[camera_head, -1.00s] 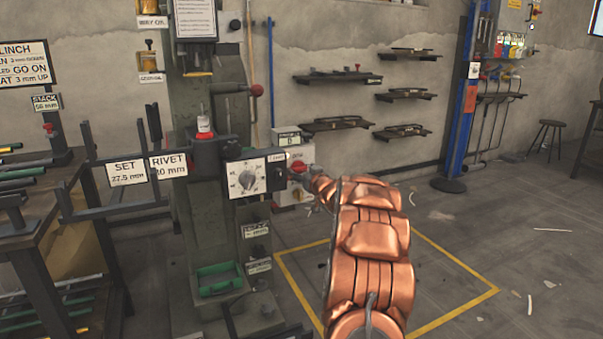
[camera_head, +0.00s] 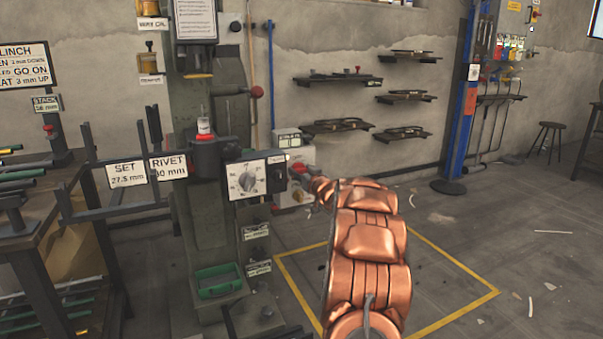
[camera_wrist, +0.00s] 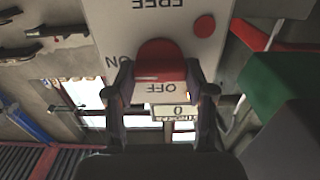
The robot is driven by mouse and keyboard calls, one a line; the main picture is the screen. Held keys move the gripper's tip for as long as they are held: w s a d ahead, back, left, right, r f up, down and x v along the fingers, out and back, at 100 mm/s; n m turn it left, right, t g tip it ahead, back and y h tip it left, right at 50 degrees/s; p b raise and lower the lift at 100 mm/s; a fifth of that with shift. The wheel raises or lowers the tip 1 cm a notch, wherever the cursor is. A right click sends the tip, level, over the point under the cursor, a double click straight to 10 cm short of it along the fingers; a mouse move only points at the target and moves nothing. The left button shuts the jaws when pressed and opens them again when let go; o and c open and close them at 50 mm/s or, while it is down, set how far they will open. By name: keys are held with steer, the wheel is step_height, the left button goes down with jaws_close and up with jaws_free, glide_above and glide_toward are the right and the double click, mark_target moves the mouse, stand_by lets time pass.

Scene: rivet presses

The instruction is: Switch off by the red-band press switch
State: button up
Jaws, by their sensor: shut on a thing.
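The press (camera_head: 212,205) stands left of centre in the head view, with a red part on its column. A white switch box (camera_head: 308,154) sits behind its dial panel, at the tip of my copper arm. In the wrist view, the box (camera_wrist: 205,48) appears upside down with FREE, ON and OFF lettering and a red dot. Its red switch knob (camera_wrist: 160,60) lies between the fingers of my gripper (camera_wrist: 159,92), which is shut on it. The knob's lower end is beside OFF; ON is to its left. In the head view my arm largely hides the fingers.
The dial panel (camera_head: 256,178) and SET and RIVET signs project from the press. A rack with rods (camera_head: 30,215) stands at the left. A yellow floor outline (camera_head: 455,317) surrounds open floor at the right. Wall shelves (camera_head: 338,79) and a blue post (camera_head: 460,110) are behind.

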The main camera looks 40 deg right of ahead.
steer(key=shift+c, duration=0.8)
steer(key=n, duration=0.6)
steer(key=n+b, duration=0.1)
steer(key=n, duration=0.1)
steer(key=shift+a+f+n, duration=0.15)
steer(key=shift+n, duration=0.25)
steer(key=shift+f+n+b, duration=0.15)
steer(key=shift+n+b, duration=2.65)
steer(key=shift+n, duration=1.7)
